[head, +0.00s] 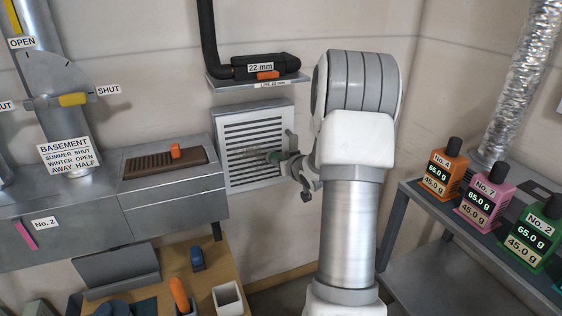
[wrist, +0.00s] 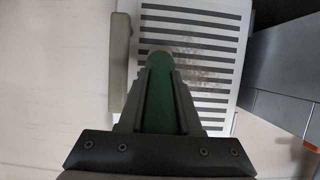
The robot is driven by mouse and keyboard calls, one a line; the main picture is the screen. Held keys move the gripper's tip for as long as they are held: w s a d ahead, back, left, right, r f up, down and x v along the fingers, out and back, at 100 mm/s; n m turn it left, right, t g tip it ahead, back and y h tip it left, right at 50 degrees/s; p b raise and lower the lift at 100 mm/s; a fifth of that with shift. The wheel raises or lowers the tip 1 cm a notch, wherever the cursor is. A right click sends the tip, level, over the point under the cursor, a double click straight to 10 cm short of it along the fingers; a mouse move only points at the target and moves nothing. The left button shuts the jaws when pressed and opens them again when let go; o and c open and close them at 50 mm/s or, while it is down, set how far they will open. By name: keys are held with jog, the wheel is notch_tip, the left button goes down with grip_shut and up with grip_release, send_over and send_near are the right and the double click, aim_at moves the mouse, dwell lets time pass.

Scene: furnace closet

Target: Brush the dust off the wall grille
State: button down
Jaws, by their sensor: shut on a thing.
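The white wall grille (head: 236,128) with dark slats is on the back wall, left of my arm. My gripper (head: 293,168) is shut on a green-handled brush (head: 281,156) in front of the grille's right side. In the wrist view, the green handle (wrist: 160,105) lies between the two dark fingers and points at the grille (wrist: 225,20). A grey-brown dust patch (wrist: 196,72) shows across the middle slats, just beyond the handle's tip. The bristles are not clear, and I cannot tell whether they touch the slats.
A shelf with a black pipe and a 22 mm label (head: 260,68) sits just above the grille. A metal duct box (head: 172,198) stands close on the left. A grey-green bar (wrist: 120,65) is beside the handle in the wrist view. Labelled bottles (head: 483,200) stand on the right bench.

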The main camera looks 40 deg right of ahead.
jog(key=a+b, duration=0.1)
jog(key=a, duration=0.1)
jog(key=w+a+b, duration=0.1)
jog(key=a, duration=0.1)
jog(key=shift+a, duration=0.15)
dwell(0.4)
dwell(0.4)
jog(key=shift+s+d+p, duration=0.25)
jog(key=shift+d+p, duration=0.3)
jog(key=shift+d, duration=0.55)
jog(key=shift+s+d+p, duration=0.25)
jog(key=shift+d+p, duration=0.3)
jog(key=shift+d, duration=0.5)
jog(key=shift+a, duration=0.1)
jog(key=a+b, duration=0.1)
jog(key=a, duration=0.1)
jog(key=w+a+b, duration=0.1)
jog(key=a, duration=0.1)
jog(key=shift+a, duration=0.1)
